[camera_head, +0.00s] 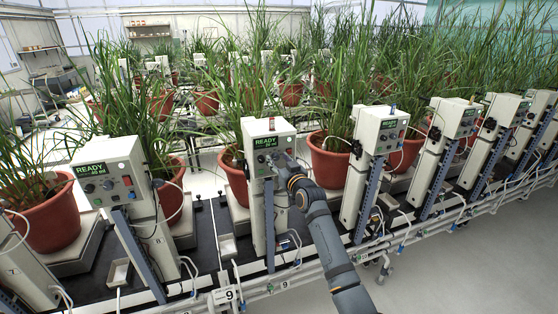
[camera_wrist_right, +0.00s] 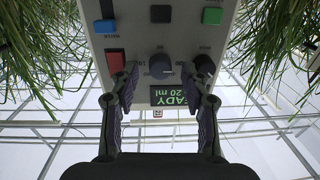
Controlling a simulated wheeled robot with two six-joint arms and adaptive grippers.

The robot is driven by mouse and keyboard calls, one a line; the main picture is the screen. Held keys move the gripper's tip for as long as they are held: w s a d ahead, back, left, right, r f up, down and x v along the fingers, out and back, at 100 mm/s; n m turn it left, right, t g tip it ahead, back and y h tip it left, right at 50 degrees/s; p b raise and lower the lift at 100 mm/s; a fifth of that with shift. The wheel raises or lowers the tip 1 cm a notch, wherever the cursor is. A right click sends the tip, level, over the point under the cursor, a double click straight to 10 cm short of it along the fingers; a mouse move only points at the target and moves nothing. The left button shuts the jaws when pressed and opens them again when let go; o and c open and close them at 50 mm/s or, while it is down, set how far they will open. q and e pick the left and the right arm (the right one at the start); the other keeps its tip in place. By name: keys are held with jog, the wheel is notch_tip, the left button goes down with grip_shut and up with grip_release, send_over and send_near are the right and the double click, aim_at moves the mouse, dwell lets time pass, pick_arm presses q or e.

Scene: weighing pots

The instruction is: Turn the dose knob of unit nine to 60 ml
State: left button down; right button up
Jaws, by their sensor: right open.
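Unit nine (camera_head: 268,133) is a white box on a post, in the middle of the head view; a plate marked 9 (camera_head: 228,295) is at its foot. Its dose knob (camera_wrist_right: 160,65) is dark and round with a scale around it, near the middle of the panel, which appears upside down in the right wrist view. The green display (camera_wrist_right: 173,96) shows READY and 20 ml. My right gripper (camera_wrist_right: 161,78) is open in front of the panel, one finger on each side of the knob; I cannot tell whether they touch it. In the head view, my right gripper (camera_head: 284,165) hides the panel's lower part.
A red switch (camera_wrist_right: 115,62) and another dark knob (camera_wrist_right: 205,66) lie close to the fingers. Green (camera_wrist_right: 212,16) and blue (camera_wrist_right: 103,26) buttons sit farther off. Similar units stand on both sides, with potted grasses (camera_head: 332,160) behind. The floor at right (camera_head: 470,260) is clear.

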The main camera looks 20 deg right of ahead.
grip_shut()
dwell(0.4)
jog(key=m+p, duration=0.2)
jog(key=m, duration=0.3)
jog(key=m+p, duration=0.3)
jog(key=m, duration=0.1)
jog(key=shift+m, duration=0.3)
jog(key=m+p, duration=0.1)
jog(key=m, duration=0.1)
jog(key=m+p, duration=0.1)
jog(key=m, duration=0.1)
jog(key=shift+f+m+t+h, duration=0.1)
jog(key=shift+m+t+h, duration=0.2)
jog(key=shift+f+m+p, duration=0.15)
jog(key=shift+m+p, duration=0.45)
jog(key=shift+m, duration=1.4)
